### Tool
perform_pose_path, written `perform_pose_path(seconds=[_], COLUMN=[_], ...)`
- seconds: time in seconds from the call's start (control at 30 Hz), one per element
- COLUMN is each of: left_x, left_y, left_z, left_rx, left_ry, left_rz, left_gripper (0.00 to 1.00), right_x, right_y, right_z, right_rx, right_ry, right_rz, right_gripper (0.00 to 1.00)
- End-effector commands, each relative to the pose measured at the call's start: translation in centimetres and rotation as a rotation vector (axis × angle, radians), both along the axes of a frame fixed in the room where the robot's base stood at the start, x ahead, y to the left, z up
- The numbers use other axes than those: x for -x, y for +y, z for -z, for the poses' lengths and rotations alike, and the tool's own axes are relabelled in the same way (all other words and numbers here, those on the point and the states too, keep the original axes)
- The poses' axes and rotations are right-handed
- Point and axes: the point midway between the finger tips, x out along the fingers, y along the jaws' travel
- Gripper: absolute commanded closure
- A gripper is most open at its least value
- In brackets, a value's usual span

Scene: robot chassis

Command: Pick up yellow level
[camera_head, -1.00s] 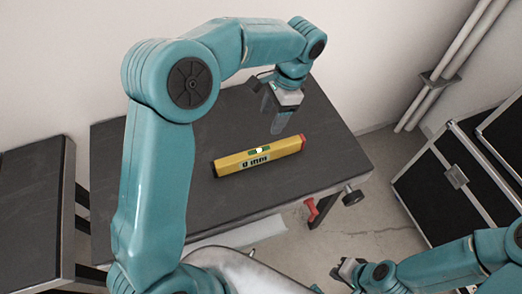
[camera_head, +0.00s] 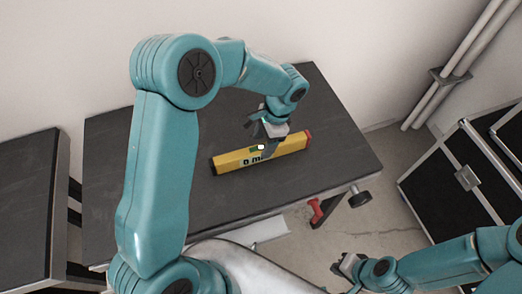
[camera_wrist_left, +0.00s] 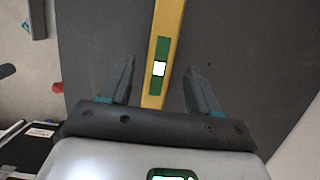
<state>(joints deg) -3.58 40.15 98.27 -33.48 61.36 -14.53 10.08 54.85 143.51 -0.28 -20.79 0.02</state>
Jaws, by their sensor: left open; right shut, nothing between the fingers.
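The yellow level (camera_head: 232,161) lies on the dark table (camera_head: 140,150), with a dark cap at its left end and a red cap at its right end. My left gripper (camera_head: 262,150) is over the middle of the level and partly hides it in the head view. In the left wrist view my left gripper (camera_wrist_left: 159,80) is open, with one finger on each side of the level (camera_wrist_left: 155,92). The fingers appear apart from it. The green vial window shows between them. My right gripper (camera_head: 345,265) is at the lower right, shut and empty, away from the table.
A second dark table (camera_head: 30,200) stands at the left. A black case with metal edges (camera_head: 450,200) stands at the right. A red-handled clamp (camera_head: 316,210) and a dark knob (camera_head: 360,198) are at the table's front right edge. Bare tabletop surrounds the level.

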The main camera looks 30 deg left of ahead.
Motion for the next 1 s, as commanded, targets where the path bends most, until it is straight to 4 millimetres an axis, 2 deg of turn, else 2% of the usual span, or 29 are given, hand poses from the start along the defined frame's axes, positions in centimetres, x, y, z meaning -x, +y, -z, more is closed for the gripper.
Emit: perform_pose_path(seconds=[0.2, 0.3, 0.57, 0.77, 1.0], left_x=[0.8, 0.8, 0.8, 0.9, 0.8], left_y=[0.7, 0.9, 0.9, 0.9, 0.9], left_z=[3.3, 4.3, 4.7, 4.7, 4.6], left_rx=[0.000, -0.001, 0.000, 0.000, 0.000], left_ry=[0.006, 0.002, 0.000, 0.000, 0.000], left_rz=[-0.001, 0.000, 0.000, 0.000, -0.001], left_gripper=[0.38, 0.38, 0.38, 1.00, 1.00], right_x=[0.0, 0.0, 0.0, 0.0, 0.0], right_y=[0.0, 0.0, 0.0, 0.0, 0.0], right_z=[-0.8, -0.8, -0.8, -0.8, -0.8], right_rx=[0.000, 0.000, 0.000, 0.000, 0.000], right_ry=[0.000, 0.000, 0.000, 0.000, 0.000], right_rz=[0.000, 0.000, 0.000, 0.000, 0.000], right_gripper=[1.00, 1.00, 1.00, 1.00, 1.00])
